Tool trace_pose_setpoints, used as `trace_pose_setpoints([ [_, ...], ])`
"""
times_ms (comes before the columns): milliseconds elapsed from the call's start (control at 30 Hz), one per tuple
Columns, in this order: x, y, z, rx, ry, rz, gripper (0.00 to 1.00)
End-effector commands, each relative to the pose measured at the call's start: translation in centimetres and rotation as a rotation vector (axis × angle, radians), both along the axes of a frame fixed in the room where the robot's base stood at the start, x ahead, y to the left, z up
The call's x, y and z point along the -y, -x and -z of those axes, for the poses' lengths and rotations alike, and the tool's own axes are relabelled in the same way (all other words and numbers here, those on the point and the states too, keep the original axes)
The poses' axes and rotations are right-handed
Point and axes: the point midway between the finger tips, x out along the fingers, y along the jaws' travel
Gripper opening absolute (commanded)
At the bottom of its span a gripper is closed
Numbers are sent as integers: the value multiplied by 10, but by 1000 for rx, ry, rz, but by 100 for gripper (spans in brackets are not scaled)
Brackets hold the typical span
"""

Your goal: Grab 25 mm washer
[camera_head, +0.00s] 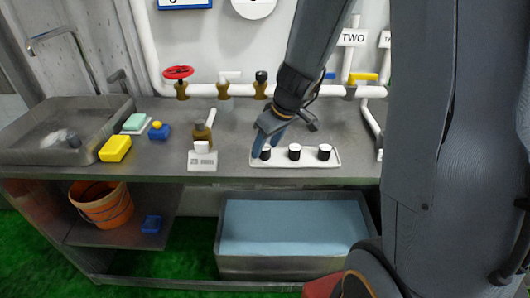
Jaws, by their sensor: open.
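A white tray (331,161) on the grey counter holds three short black-and-white cylindrical pieces: a left one (265,155), a middle one (295,152) and a right one (324,152). My gripper (266,148) reaches down from above with its bluish fingers at the left piece, partly covering it. The jaws are open; I cannot tell whether they touch it. A small white sign (202,162) reading what looks like "25 mm" stands left of the tray, in front of a brass fitting (201,136). No flat ring is clearly distinguishable as the washer.
A sink (30,155), yellow sponge (115,149) and blue-yellow item (158,130) are on the left counter. Pipes with a red-wheeled valve (178,72) run along the wall behind. Below are an orange bucket (103,207) and a blue-filled trough (225,262).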

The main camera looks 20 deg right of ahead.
Motion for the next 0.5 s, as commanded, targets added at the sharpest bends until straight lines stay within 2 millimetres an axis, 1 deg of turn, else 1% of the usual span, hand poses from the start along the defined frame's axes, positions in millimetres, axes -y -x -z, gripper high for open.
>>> trace_pose_setpoints([
  [167,0,0,0,1,0,0,51],
  [200,0,0,0,0,0,0,47],
  [267,0,0,0,0,0,0,37],
  [300,0,0,0,0,0,0,30],
  [433,0,0,0,0,0,0,9],
  [500,0,0,0,0,0,0,7],
])
